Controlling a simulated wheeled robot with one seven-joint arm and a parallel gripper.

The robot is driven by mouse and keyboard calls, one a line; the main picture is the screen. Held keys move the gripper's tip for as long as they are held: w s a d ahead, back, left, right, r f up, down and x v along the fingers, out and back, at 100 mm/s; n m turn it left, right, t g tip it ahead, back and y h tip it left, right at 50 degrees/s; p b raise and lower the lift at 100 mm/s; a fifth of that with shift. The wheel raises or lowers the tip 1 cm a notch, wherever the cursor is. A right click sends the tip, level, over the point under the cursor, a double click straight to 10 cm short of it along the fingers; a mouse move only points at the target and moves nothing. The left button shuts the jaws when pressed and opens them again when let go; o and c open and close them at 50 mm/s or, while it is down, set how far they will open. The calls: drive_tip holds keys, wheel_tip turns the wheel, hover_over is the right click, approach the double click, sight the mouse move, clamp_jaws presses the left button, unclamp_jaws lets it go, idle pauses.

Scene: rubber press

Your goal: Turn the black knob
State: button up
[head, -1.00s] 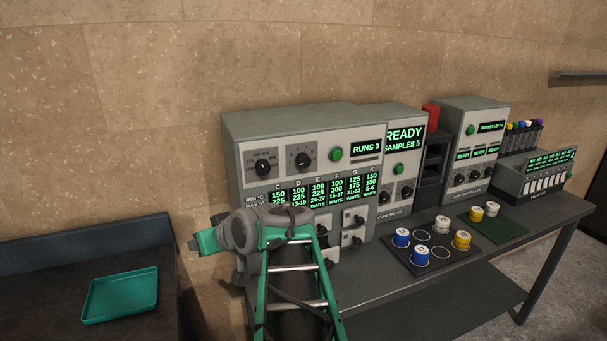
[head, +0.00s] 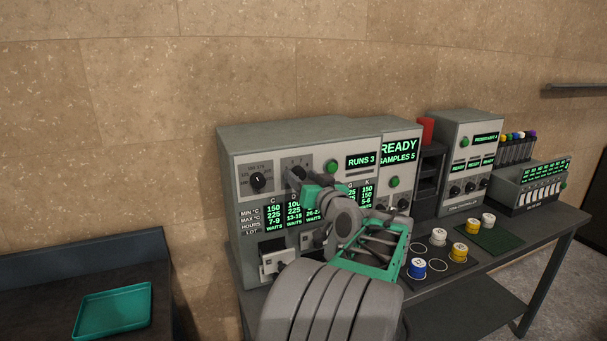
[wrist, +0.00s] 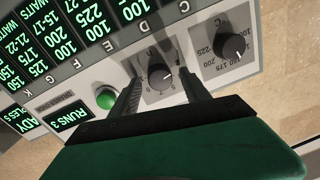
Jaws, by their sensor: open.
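My gripper (head: 293,178) is at the upper panel of the large grey cabinet (head: 300,131). In the wrist view its two dark fingers (wrist: 163,78) are open, one on each side of a black knob (wrist: 160,76) with a white pointer line. I cannot tell whether the fingers touch it. A second black knob (wrist: 231,47), with a temperature scale, is beside the right finger; it also shows in the head view (head: 258,181). The head view mostly hides the knob between the fingers behind my gripper.
A round green button (wrist: 107,97) is close beside the left finger. Below the green displays, a drawer front (head: 277,263) stands out under a dark opening. Blue, yellow and white pots stand on the dark mat (head: 436,264). A green tray (head: 113,311) lies at left.

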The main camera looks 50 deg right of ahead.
drive_tip(key=shift+c, duration=0.4)
clamp_jaws()
